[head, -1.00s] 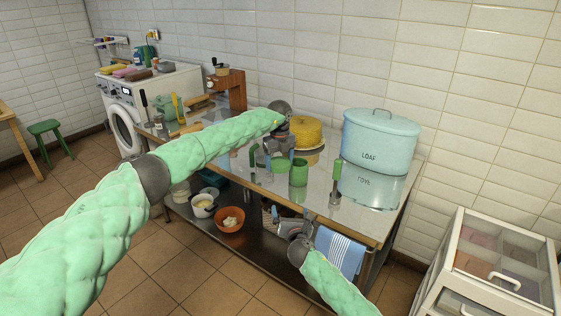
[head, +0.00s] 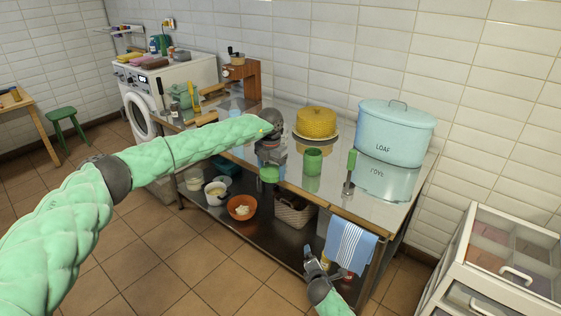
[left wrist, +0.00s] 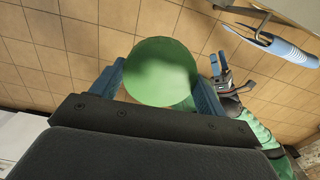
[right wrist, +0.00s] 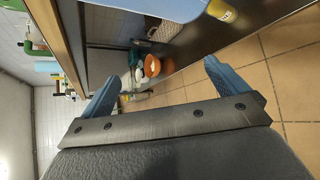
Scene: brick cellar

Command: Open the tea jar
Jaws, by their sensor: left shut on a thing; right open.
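My left gripper (head: 268,163) is shut on a round green thing that I take for the tea jar (head: 269,174), held in front of the table's front edge. In the left wrist view the jar's flat round green face (left wrist: 160,72) shows between the two blue fingers, with floor tiles behind. Part of its side is hidden by the gripper, so I cannot tell whether its lid is separate.
A second green container (head: 313,162) stands on the steel table (head: 290,183), beside a green-handled tool (head: 350,168), a yellow dome (head: 315,122) and a blue loaf bin (head: 395,135). A striped towel (head: 349,248) hangs at the front. Floor before the table is clear.

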